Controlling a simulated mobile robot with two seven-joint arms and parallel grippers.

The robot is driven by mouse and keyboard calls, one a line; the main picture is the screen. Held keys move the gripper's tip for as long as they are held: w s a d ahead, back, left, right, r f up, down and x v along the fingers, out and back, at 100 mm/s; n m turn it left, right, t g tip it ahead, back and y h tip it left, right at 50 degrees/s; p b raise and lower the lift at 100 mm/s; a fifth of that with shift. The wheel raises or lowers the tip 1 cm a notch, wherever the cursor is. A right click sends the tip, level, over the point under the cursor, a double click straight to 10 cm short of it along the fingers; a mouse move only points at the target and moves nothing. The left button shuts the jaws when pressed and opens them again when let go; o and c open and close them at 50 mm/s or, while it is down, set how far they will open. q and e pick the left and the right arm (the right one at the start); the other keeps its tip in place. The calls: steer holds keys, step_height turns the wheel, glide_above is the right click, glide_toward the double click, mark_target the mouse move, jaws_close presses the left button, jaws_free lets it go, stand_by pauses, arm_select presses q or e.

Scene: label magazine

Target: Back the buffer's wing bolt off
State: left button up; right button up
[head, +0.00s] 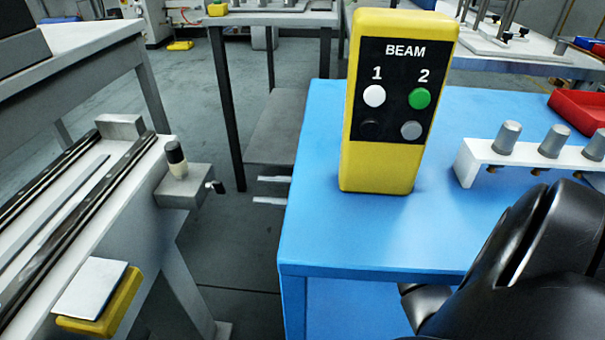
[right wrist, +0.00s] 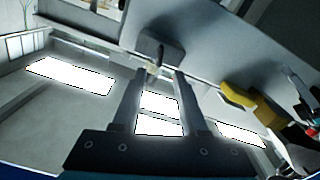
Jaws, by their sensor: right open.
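A small dark wing bolt (head: 215,187) sticks out of the block's right side. In the right wrist view the block (right wrist: 158,45) is ahead of my right gripper (right wrist: 157,80). The bolt (right wrist: 152,70) shows between and just beyond the fingertips; I cannot tell whether they touch it. The right gripper is open, with nothing held. In the head view only my black right arm shows clearly, at lower right. My left gripper is not in view.
A yellow BEAM button box (head: 385,160) stands on a blue table (head: 310,235). A white rack (head: 480,165) with grey knobs and a red tray (head: 580,108) are at right. A yellow part with a white plate (head: 90,285) sits on the magazine's near side. Floor shows between magazine and table.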

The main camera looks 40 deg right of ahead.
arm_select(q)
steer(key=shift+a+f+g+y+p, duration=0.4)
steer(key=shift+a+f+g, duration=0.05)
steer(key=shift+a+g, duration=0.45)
arm_select(e)
steer(key=v, duration=0.6)
steer(key=shift+s+d, duration=0.2)
steer(key=shift+d, duration=0.05)
